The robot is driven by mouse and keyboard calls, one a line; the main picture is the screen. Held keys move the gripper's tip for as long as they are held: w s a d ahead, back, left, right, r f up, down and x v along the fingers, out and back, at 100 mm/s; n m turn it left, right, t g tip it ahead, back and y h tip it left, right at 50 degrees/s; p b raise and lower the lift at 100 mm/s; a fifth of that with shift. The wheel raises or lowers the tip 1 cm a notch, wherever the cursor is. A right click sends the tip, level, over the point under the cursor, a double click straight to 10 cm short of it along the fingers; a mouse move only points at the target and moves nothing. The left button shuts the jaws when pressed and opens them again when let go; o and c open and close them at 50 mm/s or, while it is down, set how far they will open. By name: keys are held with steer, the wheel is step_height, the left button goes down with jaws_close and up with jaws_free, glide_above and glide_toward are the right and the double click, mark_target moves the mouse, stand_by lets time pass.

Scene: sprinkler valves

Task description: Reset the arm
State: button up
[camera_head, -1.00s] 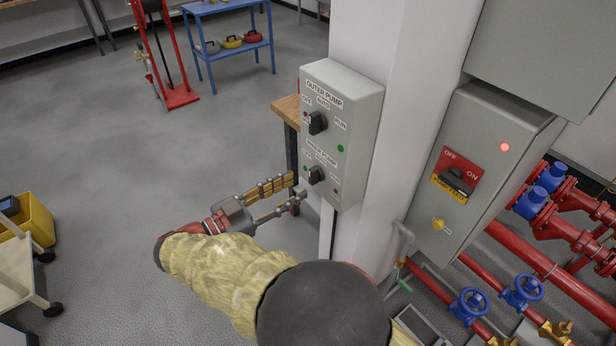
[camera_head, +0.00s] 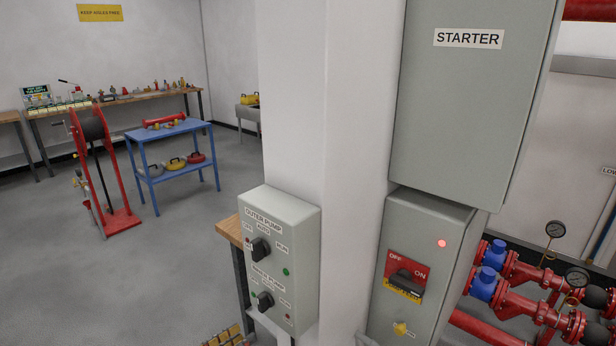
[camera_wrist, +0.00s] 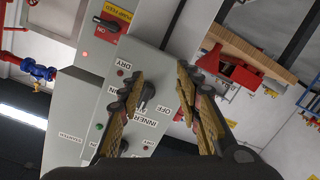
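My gripper (camera_wrist: 158,100) is open and empty in the wrist view, its two ribbed, tan-padded fingers spread apart. The grey pump control box (camera_wrist: 88,128) is beyond them, with a black knob (camera_wrist: 146,92) seen between the fingers. In the head view only part of my gripper (camera_head: 228,337) shows at the bottom edge, below the box (camera_head: 300,228). The box is on a white column and has an upper black knob (camera_head: 260,249) labelled for the outer pump and a lower black knob (camera_head: 265,301). The fingers appear apart from the knobs.
A grey starter cabinet (camera_head: 470,120) and a switch box (camera_head: 425,240) with a red light stand right of the column (camera_head: 325,100). A wooden-topped bench (camera_head: 230,232) is behind the box. A blue cart (camera_head: 165,133) and red stand (camera_head: 125,220) are farther back. Open floor lies left.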

steer(key=s+d+f+n+g+y+p, duration=0.2)
steer(key=s+d+f+n+g+y, duration=0.3)
steer(key=s+d+n+g, duration=0.6)
steer(key=s+d+r+m+t+y+p, duration=0.2)
steer(key=d+r+m, duration=0.2)
steer(key=d+r, duration=0.5)
steer(key=s+d+r+m+t+y+p, duration=0.1)
steer(key=s+d+r+m+y+p, duration=0.2)
steer(key=d+r, duration=0.7)
steer(key=d+m, duration=0.1)
steer(key=d, duration=0.4)
steer(key=shift+s+r+m+t, duration=0.15)
steer(key=shift+s+m+t, duration=0.1)
steer(key=shift+m+t, duration=0.15)
stand_by(0.7)
